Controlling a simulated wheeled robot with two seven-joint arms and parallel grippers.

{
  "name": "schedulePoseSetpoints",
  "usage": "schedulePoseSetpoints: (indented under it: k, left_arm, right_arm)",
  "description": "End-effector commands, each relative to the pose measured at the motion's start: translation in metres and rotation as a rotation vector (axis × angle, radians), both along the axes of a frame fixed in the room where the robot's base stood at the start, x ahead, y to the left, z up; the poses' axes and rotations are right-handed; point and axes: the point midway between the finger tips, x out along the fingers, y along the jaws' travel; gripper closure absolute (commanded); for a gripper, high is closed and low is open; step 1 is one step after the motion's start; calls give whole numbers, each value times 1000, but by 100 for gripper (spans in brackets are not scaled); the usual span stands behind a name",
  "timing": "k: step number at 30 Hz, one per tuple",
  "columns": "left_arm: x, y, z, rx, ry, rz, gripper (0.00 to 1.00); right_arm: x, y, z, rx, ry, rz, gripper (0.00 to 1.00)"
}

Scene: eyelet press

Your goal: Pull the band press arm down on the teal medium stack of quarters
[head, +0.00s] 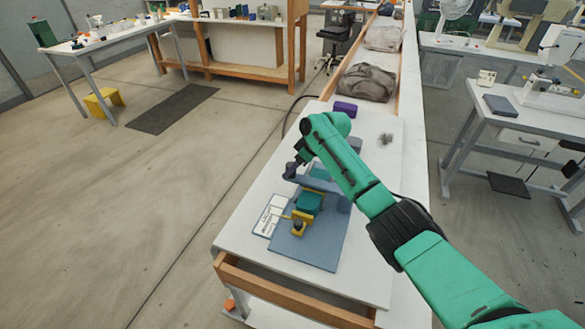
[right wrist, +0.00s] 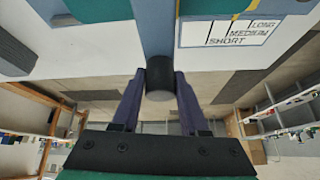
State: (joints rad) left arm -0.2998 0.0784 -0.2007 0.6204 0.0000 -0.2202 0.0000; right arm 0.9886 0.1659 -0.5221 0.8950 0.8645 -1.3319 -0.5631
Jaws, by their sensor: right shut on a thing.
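The press stands on a blue base plate (head: 325,245) on the white bench. The teal stack (head: 308,203) sits on it, beside a yellow fixture (head: 299,217) with a dark knob. The blue-grey press arm (head: 322,184) reaches over the base behind the stack, apparently raised above it. In the right wrist view the press arm (right wrist: 155,28) ends in a black round handle (right wrist: 158,74). My right gripper (head: 293,165) is at the handle end of the press arm. Its fingers (right wrist: 159,88) are shut on the handle from both sides. My left gripper is not in view.
A white card (head: 269,215) beside the base is marked long, medium and short in the right wrist view (right wrist: 235,31). A purple block (head: 345,108) and a small grey object (head: 385,139) lie farther back. Grey bags (head: 366,83) lie beyond. The bench front is clear.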

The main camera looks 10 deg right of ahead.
Motion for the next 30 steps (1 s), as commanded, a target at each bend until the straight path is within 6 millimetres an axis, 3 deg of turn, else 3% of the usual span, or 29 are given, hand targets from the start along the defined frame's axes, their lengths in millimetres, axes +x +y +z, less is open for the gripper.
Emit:
schedulePoseSetpoints:
  k: [1,3,17,20,30]
  left_arm:
    - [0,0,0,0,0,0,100]
    - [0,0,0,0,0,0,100]
    - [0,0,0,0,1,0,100]
    - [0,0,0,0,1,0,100]
    - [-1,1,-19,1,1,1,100]
  right_arm:
    - [-2,4,-2,9,6,4,52]
    - [-2,4,-1,8,5,4,28]
    - [-3,-4,10,5,0,2,28]
    - [-9,-11,24,3,-1,2,28]
    - [-36,-49,101,2,-1,3,28]
